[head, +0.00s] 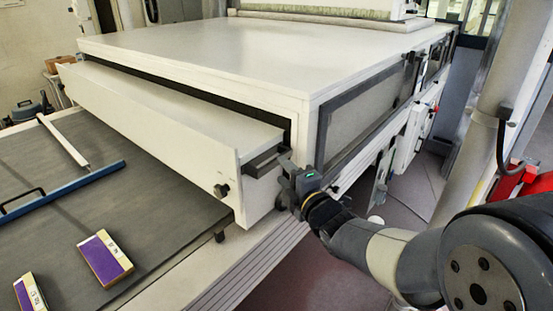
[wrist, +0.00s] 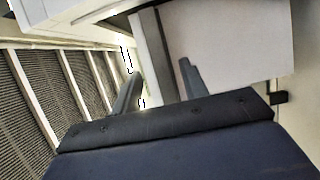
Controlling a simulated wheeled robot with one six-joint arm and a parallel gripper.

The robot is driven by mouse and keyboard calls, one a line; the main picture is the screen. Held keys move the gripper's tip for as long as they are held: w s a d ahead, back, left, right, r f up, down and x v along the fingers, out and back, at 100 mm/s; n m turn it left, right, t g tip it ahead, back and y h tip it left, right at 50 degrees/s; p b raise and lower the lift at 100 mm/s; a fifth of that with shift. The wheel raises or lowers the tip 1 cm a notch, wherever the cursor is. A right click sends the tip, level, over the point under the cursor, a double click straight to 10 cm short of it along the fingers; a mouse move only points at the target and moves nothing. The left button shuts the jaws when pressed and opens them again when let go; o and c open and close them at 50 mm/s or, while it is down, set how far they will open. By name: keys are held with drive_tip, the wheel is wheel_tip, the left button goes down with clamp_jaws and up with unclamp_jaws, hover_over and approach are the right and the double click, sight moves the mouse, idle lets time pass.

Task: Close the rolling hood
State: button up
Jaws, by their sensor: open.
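The rolling hood (head: 170,125) is a long white box-like cover. It sticks out from the front of the large white tunnel housing (head: 215,50), over the grey belt, so it stands partly out. A dark grey handle (head: 265,161) is on its right end. My gripper (head: 286,162) is at that right end, close beside the handle; I cannot tell whether it touches. In the wrist view my gripper (wrist: 160,84) shows two spread fingers, with a grey upright bar (wrist: 152,50) beyond and between them and a white panel (wrist: 222,45) to the right. Nothing is clearly held.
A dark-framed side window (head: 365,112) runs along the housing. A pale column (head: 490,120) stands at right. Open floor (head: 285,270) lies below the gripper.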

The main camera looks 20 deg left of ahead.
sight(276, 164)
drive_tip(key=shift+p+x, duration=0.6)
drive_tip(key=shift+x, duration=2.2)
drive_tip(key=shift+c, duration=0.5)
drive_tip(key=shift+s, duration=0.1)
clamp_jaws()
